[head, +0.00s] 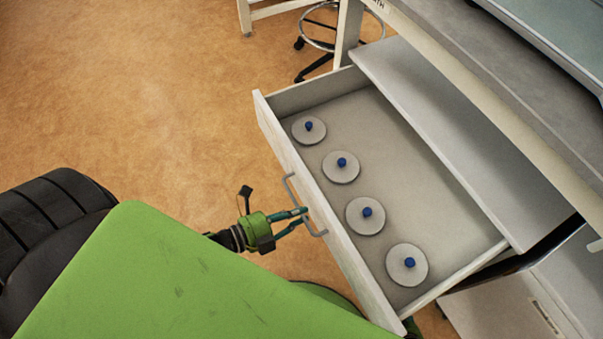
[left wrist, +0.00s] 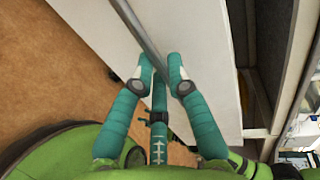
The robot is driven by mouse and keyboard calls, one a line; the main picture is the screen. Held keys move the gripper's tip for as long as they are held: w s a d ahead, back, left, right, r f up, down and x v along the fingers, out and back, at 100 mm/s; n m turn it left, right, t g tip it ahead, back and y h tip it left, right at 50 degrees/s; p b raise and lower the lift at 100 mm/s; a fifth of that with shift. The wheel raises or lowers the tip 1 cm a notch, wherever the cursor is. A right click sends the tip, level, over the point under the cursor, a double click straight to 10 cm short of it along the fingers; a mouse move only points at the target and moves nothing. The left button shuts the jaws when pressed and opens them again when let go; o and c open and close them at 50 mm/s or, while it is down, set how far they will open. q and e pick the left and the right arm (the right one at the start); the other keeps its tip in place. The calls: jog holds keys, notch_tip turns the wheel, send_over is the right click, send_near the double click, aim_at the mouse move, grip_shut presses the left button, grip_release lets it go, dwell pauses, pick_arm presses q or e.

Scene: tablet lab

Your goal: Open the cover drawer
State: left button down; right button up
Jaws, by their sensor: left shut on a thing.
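The cover drawer (head: 345,235) is pulled well out from under the bench, and its inside shows from above. Several round grey covers with blue knobs, such as this cover (head: 341,167), lie in a row along its front. A grey bar handle (head: 291,188) is on the drawer front. My left gripper (head: 303,217) is at the handle, its fingers shut on it. In the left wrist view the gripper (left wrist: 163,75) has its teal fingertips on either side of the handle bar (left wrist: 143,32), against the pale drawer front (left wrist: 90,25). My right gripper is not in view.
The grey bench top (head: 450,40) overhangs the drawer at the right, with a pale shelf panel (head: 430,130) below it. A stool (head: 325,40) stands behind the drawer at the top. The orange floor (head: 130,90) left of the drawer is clear.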

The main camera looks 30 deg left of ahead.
pick_arm(q)
jog(key=c, duration=1.2)
grip_release()
jog(key=v, duration=1.2)
